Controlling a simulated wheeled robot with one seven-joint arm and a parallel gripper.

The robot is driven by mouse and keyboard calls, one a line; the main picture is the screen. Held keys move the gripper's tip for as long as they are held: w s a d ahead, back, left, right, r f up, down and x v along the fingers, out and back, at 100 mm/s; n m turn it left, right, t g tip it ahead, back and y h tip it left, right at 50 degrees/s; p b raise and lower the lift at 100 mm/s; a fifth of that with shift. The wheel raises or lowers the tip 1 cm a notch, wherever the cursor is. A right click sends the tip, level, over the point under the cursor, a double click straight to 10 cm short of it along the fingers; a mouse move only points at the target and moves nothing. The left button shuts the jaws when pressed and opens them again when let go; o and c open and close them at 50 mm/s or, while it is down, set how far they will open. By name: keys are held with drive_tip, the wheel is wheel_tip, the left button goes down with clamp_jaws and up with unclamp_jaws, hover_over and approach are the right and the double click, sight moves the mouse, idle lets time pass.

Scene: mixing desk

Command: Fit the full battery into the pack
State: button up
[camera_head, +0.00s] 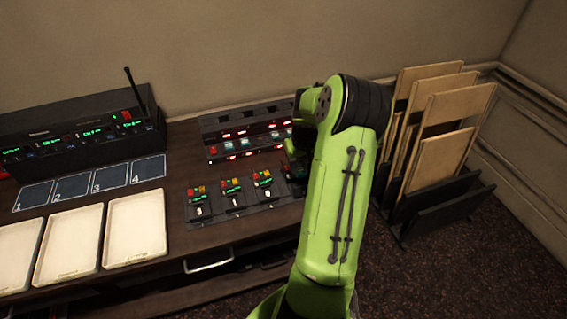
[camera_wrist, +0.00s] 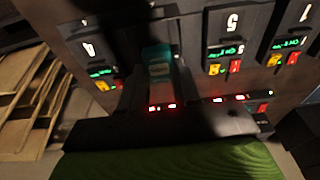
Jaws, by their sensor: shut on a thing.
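In the wrist view my gripper (camera_wrist: 158,48) is shut on a battery (camera_wrist: 158,70) with a teal end and a grey body. The battery lies between the dark fingers, beside red charger lights; I cannot tell whether it touches the charger. In the head view my green arm hides the gripper and this battery. The packs (camera_head: 234,198) stand in a row on the desk, with green displays and red and yellow buttons. A pack marked 5 also shows in the wrist view (camera_wrist: 232,38). I cannot tell which pack is open.
The charger (camera_head: 245,140) with red lights and teal batteries stands behind the packs. A radio rack (camera_head: 75,135) with an antenna, numbered mats (camera_head: 72,188) and white trays (camera_head: 135,228) are to the left. A rack of wooden boards (camera_head: 435,140) stands right of my arm.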

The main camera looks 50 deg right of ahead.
drive_tip(key=shift+f+b, duration=2.1)
drive_tip(key=shift+f, duration=0.9)
drive_tip(key=shift+f+b, duration=0.35)
drive_tip(key=shift+f, duration=0.15)
drive_tip(key=o, duration=0.9)
drive_tip(key=shift+o, duration=0.4)
drive_tip(key=o, duration=0.3)
drive_tip(key=shift+r, duration=0.15)
drive_tip(key=shift+r+p, duration=2.8)
drive_tip(key=shift+r, duration=0.65)
